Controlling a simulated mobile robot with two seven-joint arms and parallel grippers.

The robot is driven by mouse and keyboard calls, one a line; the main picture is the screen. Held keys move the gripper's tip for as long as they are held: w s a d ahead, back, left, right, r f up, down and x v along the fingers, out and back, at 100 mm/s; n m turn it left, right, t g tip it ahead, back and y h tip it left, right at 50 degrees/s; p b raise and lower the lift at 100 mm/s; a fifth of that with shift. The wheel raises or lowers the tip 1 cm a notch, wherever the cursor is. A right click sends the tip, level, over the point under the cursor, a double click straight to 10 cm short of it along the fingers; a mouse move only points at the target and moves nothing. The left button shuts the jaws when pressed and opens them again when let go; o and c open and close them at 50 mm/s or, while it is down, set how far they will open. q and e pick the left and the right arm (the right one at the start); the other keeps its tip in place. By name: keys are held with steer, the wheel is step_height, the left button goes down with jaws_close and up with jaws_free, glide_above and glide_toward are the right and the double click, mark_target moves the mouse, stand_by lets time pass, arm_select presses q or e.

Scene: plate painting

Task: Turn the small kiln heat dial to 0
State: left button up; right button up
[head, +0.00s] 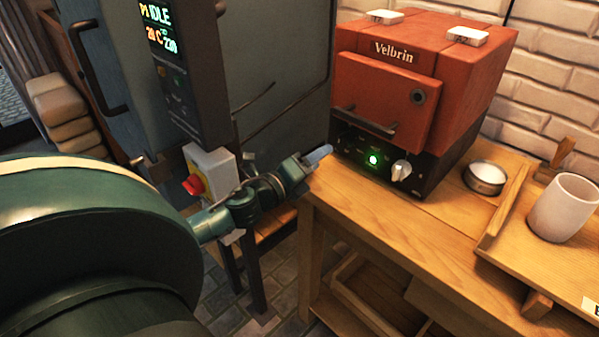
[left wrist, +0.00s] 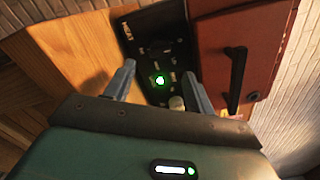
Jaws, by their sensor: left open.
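The small kiln (head: 385,75) is a red box marked Velbrin with a dark control panel (head: 385,165) below its door. On the panel are a lit green lamp (head: 373,160) and a pale knob (head: 401,170) to its right. The dial beside the label is too dark to read. My left gripper (head: 319,156) is open and empty, left of and apart from the panel; its fingers frame the panel in the wrist view.
The kiln stands on a wooden table (head: 440,235) with a small metal tin (head: 484,178) and a white cup (head: 563,208) to the right. A large grey kiln (head: 260,70) with a red-button box (head: 205,178) stands behind my left arm. The kiln's door handle (head: 365,123) juts out above the panel.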

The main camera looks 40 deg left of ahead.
arm_select(q)
steer(key=shift+s+a, duration=0.2)
steer(key=shift+s, duration=2.3)
arm_select(e)
steer(key=shift+f, duration=0.2)
arm_select(q)
steer(key=s+d+f+n+g+p, duration=0.2)
steer(key=s+d+f+n, duration=0.2)
steer(key=d+n, duration=0.3)
steer(key=s+d+f+n+g+h+p, duration=0.1)
steer(key=s+d+f+n+g+p, duration=0.1)
steer(key=s+d+f+n, duration=0.3)
steer(key=s+d+f+n+g+p, duration=0.2)
steer(key=s+d+f+n, duration=0.3)
steer(key=d+n, duration=0.4)
steer(key=shift+d+n+g+h+p, duration=0.3)
steer(key=shift+n+g+h+p, duration=0.1)
steer(key=shift+g, duration=0.3)
arm_select(e)
steer(key=shift+s+d+r+g+h, duration=0.15)
steer(key=shift+d+r+h, duration=0.15)
steer(key=shift+d+r, duration=0.25)
steer(key=shift+s+d+r+g+h, duration=0.15)
steer(key=shift+d+r+h, duration=0.2)
steer(key=shift+r, duration=0.35)
steer(key=shift+r, duration=0.15)
arm_select(q)
steer(key=shift+c, duration=0.2)
arm_select(e)
steer(key=shift+s+a, duration=0.1)
